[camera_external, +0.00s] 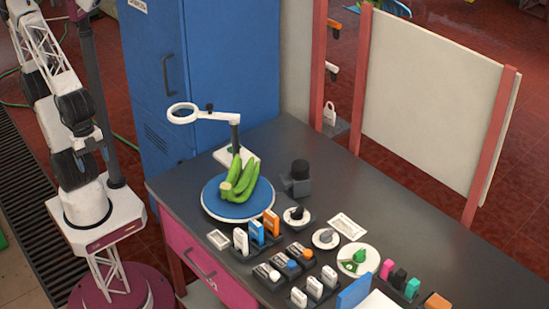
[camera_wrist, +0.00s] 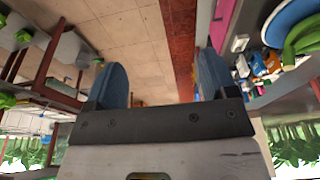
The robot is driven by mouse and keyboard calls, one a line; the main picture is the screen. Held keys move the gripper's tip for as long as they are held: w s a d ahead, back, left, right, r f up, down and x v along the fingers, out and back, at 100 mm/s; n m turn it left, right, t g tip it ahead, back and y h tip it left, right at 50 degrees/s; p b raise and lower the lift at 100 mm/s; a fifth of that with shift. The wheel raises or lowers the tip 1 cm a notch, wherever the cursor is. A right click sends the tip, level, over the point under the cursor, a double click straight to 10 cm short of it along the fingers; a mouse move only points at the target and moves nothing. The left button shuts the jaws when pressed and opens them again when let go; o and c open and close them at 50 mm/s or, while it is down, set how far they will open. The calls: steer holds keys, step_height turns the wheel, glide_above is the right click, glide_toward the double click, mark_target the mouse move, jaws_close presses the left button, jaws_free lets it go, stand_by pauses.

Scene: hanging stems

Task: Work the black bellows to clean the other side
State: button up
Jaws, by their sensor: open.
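Green bananas (camera_external: 240,183) lie on a round blue turntable (camera_external: 232,210) on the dark table. The bananas (camera_wrist: 303,38) and the blue disc (camera_wrist: 285,22) also show at the right edge of the wrist view. Several small dark things could be the black bellows: a black-topped block (camera_external: 298,178) right of the turntable, a dark piece on a white dish (camera_external: 296,213), and a black item (camera_external: 398,279) between pink and teal ones. I cannot tell which it is. My gripper (camera_wrist: 162,82) is open and empty, away from the table, above the tiled floor.
A white ring on a stand (camera_external: 183,113) rises behind the turntable. Racks of small boxes (camera_external: 256,235), white dishes (camera_external: 326,238) and a plate with a green item (camera_external: 357,261) crowd the table front. A blue cabinet (camera_external: 205,75) stands behind. The table's back right is clear.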

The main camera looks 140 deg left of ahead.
steer(key=shift+c, duration=0.4)
jaws_close()
stand_by(1.4)
